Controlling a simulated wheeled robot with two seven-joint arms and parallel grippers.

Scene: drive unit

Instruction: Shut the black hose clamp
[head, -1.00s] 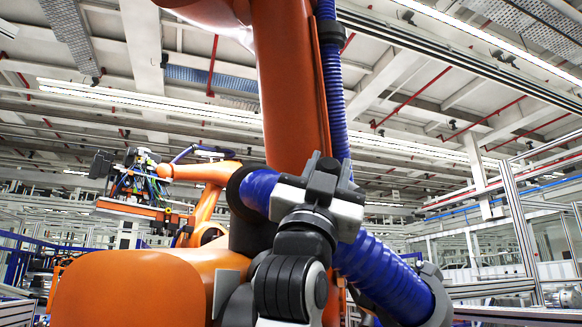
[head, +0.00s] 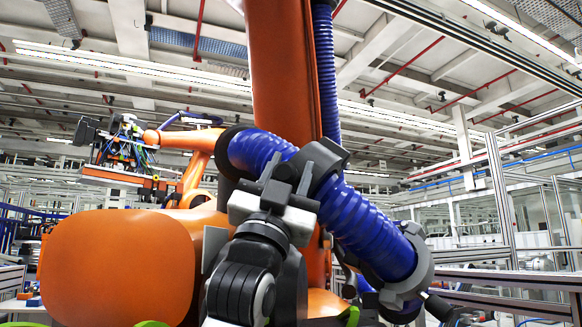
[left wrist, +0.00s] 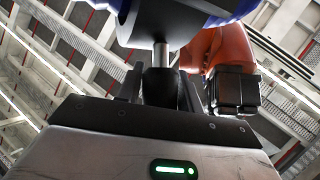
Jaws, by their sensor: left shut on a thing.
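The black hose clamp (head: 326,155) sits at the thick blue hose (head: 360,222) of the big orange robot, in front of its upright arm. My left gripper (head: 285,178) comes up from below, tilted, shut on a dark part of the clamp. The left wrist view shows my gripper fingers (left wrist: 158,88) around a dark stem, with a silver pin (left wrist: 161,54) above it and the dark clamp body (left wrist: 175,22) against the blue hose. Whether the clamp is open or shut I cannot tell. My right gripper is not in view.
The orange robot arm (head: 285,75) rises close behind the gripper. A grey ring (head: 412,268) holds the hose lower right, and an orange housing (head: 120,262) fills the lower left. Another orange robot (head: 185,160) stands farther back. Metal frames stand at right.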

